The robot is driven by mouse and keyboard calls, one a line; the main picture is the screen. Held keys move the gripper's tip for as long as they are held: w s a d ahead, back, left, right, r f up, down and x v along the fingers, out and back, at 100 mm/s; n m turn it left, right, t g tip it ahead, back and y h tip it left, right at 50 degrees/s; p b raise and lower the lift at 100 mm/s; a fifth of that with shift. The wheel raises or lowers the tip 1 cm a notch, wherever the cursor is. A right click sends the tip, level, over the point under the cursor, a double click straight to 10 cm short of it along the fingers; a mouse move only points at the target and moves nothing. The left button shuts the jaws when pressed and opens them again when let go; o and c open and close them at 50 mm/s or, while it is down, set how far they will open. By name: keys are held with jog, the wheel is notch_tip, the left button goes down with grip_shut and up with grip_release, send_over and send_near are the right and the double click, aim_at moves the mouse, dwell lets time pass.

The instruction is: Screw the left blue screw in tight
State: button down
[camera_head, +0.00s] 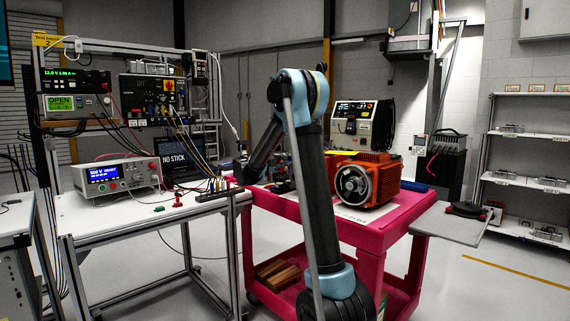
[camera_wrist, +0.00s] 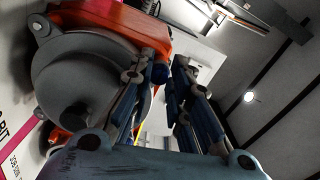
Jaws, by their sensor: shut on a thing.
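An orange motor (camera_head: 370,175) with a round grey end face sits on a pink cart (camera_head: 290,206). In the wrist view, the motor's grey round housing (camera_wrist: 85,80) fills the left side. My gripper (camera_wrist: 164,70) reaches along the motor's edge, one finger on each side of a small blue screw (camera_wrist: 160,73). It is shut on this screw, which is partly hidden by the fingers. In the head view my arm stands in front of the cart, and I cannot make out the fingertips or the screw. How deep the screw sits cannot be told.
A bench (camera_head: 120,215) with a power supply (camera_head: 117,175) and several cables stands left of the cart. A blue cylinder (camera_head: 415,187) lies at the cart's right end. Shelves (camera_head: 525,185) stand at the far right. The floor at the right front is clear.

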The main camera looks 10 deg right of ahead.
jog(key=shift+s+d+f, duration=0.1)
jog(key=shift+s, duration=0.05)
jog(key=c, duration=1.5)
grip_release()
jog(key=v, duration=0.7)
jog(key=shift+s+a, duration=0.15)
jog(key=shift+a, duration=0.25)
